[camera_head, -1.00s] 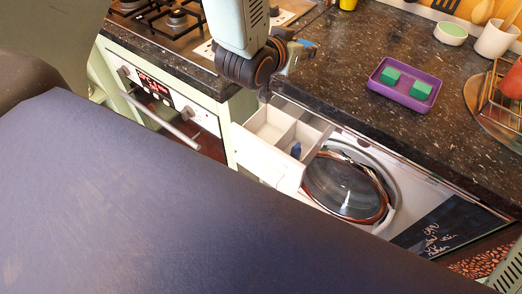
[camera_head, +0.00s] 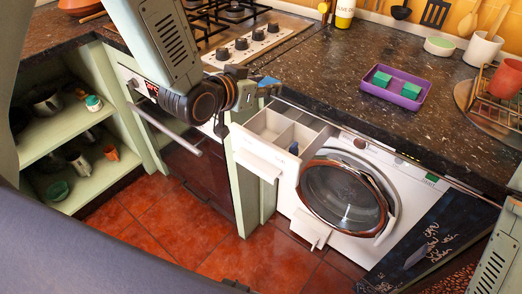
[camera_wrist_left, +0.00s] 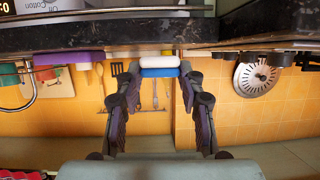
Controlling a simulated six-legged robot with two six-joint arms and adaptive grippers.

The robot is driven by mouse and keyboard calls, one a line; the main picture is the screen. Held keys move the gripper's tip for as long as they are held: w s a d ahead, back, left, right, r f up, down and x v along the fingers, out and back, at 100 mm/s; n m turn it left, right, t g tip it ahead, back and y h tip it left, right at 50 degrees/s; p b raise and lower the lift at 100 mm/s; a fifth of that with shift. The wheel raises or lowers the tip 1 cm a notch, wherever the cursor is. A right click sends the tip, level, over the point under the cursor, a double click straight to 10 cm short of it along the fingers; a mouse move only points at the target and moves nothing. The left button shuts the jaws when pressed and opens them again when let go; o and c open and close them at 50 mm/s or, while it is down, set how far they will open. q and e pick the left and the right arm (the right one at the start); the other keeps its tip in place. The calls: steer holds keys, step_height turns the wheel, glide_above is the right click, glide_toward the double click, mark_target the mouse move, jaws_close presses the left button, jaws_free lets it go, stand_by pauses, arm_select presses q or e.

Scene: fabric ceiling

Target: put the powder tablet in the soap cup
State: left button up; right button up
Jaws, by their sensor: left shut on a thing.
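My left gripper (camera_head: 264,88) is shut on the powder tablet, whose blue part (camera_head: 268,80) shows at the fingertips beside the counter edge. In the left wrist view the tablet (camera_wrist_left: 158,65), white on one side and blue on the other, sits between the two dark fingers. The white soap drawer (camera_head: 262,158) of the washing machine is pulled out below and slightly right of the gripper, with open compartments. I cannot tell which compartment is the soap cup. The gripper is apart from the drawer. My right gripper is not in view.
A purple tray (camera_head: 411,104) with two green blocks stands on the dark counter (camera_head: 325,65). The washing machine's round door (camera_head: 345,195) is shut below the drawer. The stove (camera_head: 235,45) and oven lie to the left. Open shelves (camera_head: 70,140) stand far left.

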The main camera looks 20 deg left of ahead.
arm_select(q)
step_height(320, 180, down, 11)
steer(key=b, duration=0.2)
steer(key=shift+s+r+b, duration=0.15)
steer(key=shift+b, duration=0.25)
steer(key=shift+a, duration=0.1)
steer(key=shift+s, duration=0.2)
steer(key=shift+w+f+b, duration=0.15)
steer(key=shift+f+b, duration=0.2)
steer(key=shift+f, duration=0.25)
steer(key=o, duration=0.7)
steer(key=shift+r, duration=0.1)
steer(key=shift+o, duration=1.3)
